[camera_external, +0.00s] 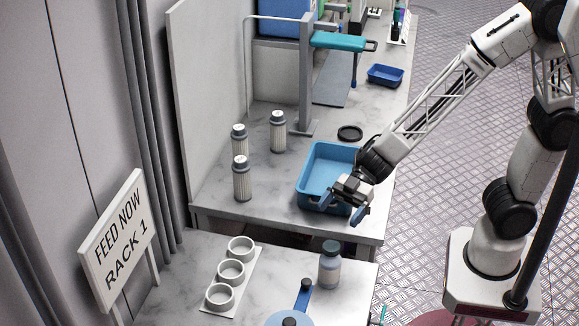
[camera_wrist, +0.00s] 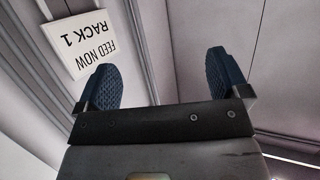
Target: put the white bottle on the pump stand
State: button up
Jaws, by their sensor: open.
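A pale whitish bottle with a dark cap (camera_external: 330,268) stands upright on the near table, close to its right side. A white plate with three round ring holders (camera_external: 231,274) lies to its left, and its rings look empty. I cannot tell for sure which thing is the pump stand. My gripper (camera_external: 345,205) is over the near end of the blue bin, above and behind the bottle in the picture, apart from it. In the wrist view my gripper (camera_wrist: 163,80) has its blue fingers wide apart with nothing between them; no bottle shows there.
Several ribbed grey-white canisters (camera_external: 277,132) stand on the far table, left of the blue bin (camera_external: 312,165). A grey post with a teal arm (camera_external: 338,41) rises behind. A blue-handled item (camera_external: 302,298) lies near the bottle. The "FEED NOW RACK 1" sign (camera_external: 120,240) stands at left.

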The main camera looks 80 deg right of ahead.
aim_at(337, 243)
notch_tip(337, 243, down, 9)
jog(key=shift+r, duration=0.15)
jog(key=shift+f, duration=1.75)
jog(key=shift+f, duration=1.55)
jog(key=shift+w+a+f, duration=0.1)
jog(key=shift+a+f, duration=0.15)
jog(key=shift+x, duration=1.25)
